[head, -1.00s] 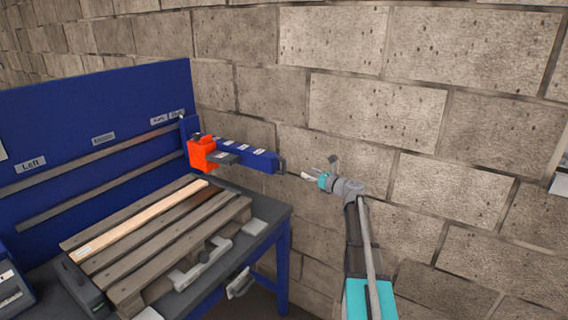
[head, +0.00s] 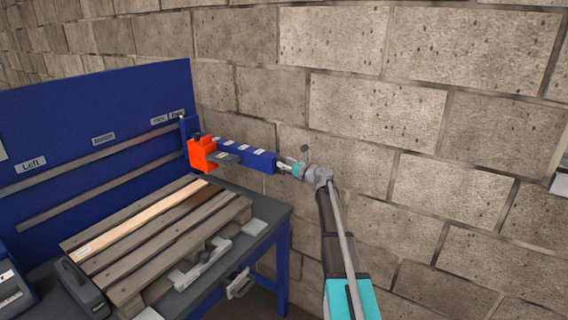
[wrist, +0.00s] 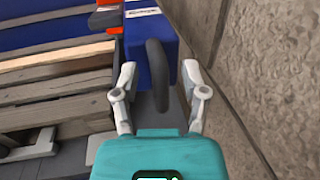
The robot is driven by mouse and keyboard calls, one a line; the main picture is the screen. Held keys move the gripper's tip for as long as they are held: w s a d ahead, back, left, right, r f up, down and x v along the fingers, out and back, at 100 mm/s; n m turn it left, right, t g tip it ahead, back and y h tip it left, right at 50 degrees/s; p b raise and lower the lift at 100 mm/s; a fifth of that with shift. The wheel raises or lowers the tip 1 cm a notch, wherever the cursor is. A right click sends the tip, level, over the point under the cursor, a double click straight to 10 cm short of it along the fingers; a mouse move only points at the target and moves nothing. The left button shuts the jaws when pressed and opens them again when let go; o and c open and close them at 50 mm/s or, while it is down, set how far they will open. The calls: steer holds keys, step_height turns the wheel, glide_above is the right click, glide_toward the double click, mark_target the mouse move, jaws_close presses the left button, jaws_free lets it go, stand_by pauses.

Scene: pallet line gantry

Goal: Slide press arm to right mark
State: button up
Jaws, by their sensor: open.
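The blue press arm (head: 240,152) sticks out toward the wall side from an orange block (head: 201,154) near the right end of the rails on the blue back panel. Small pale labels lie along its top. In the wrist view, a dark curved handle (wrist: 156,85) stands at the near end of the blue arm (wrist: 148,45). My gripper (head: 286,166) is at that end in the head view. In the wrist view, its open fingers (wrist: 159,75) stand on either side of the handle, with no clear grip on it. Two small labels (head: 159,119) sit at the panel's right; their text is hard to read.
The "Left" label (head: 31,164) and a middle label (head: 103,139) are on the panel. A wooden pallet (head: 180,236) lies on the dark bench below the press arm. A block wall (head: 400,120) stands close on the right, beside my gripper in the wrist view.

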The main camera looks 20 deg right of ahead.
steer(key=shift+w+a, duration=0.2)
steer(key=shift+w, duration=0.25)
steer(key=shift+c, duration=0.2)
jaws_close()
